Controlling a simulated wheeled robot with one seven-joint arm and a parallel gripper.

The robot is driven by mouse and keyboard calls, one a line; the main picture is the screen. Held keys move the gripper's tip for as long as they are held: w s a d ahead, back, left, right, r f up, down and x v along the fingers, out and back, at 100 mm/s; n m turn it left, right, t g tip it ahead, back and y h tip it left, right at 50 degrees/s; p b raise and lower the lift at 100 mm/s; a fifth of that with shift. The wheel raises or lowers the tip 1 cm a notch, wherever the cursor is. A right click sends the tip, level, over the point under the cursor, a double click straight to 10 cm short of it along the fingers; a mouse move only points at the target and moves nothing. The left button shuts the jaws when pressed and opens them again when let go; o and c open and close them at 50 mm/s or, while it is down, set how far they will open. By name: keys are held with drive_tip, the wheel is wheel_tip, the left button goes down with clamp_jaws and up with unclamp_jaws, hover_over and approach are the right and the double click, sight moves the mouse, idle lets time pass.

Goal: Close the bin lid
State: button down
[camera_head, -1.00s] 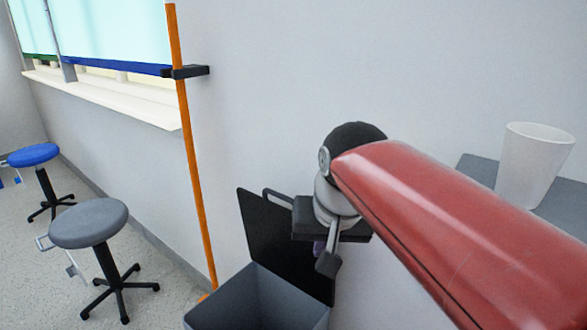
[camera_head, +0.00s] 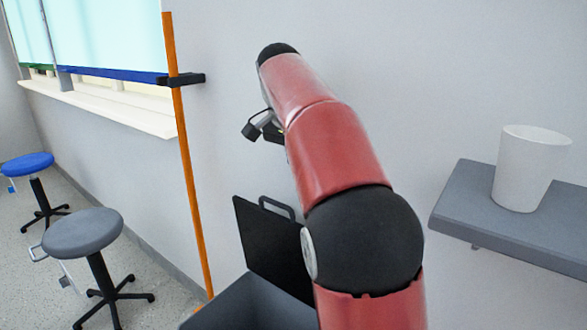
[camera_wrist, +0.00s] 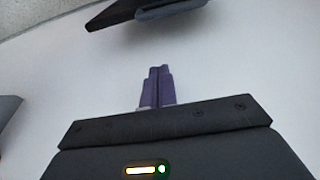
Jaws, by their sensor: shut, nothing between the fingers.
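The bin (camera_head: 235,303) stands low against the wall at the bottom of the head view. Its dark lid (camera_head: 262,240) is open, standing up steeply behind the bin, with a handle (camera_head: 277,206) on its top edge. My red arm hides the right side of the bin and lid. My gripper (camera_wrist: 158,70) shows purple fingers in the wrist view, shut and empty, with white wall behind them. A dark panel with a grey bar, seemingly the lid (camera_wrist: 118,14), is at the top of the wrist view, apart from the fingers. My wrist is above the lid in the head view.
A grey shelf (camera_head: 500,225) with a white cup (camera_head: 528,165) is on the wall at right. An orange pole (camera_head: 188,170) in a black bracket (camera_head: 187,80) stands left of the bin. A grey stool (camera_head: 83,235) and a blue stool (camera_head: 28,164) stand farther left.

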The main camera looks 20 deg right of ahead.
drive_tip(key=b+x, duration=0.2)
drive_tip(key=x, duration=0.6)
drive_tip(key=s+a, duration=0.1)
drive_tip(key=s+a+r, duration=0.1)
drive_tip(key=a, duration=0.1)
drive_tip(key=shift+s+a+r, duration=0.15)
drive_tip(key=shift+s, duration=0.05)
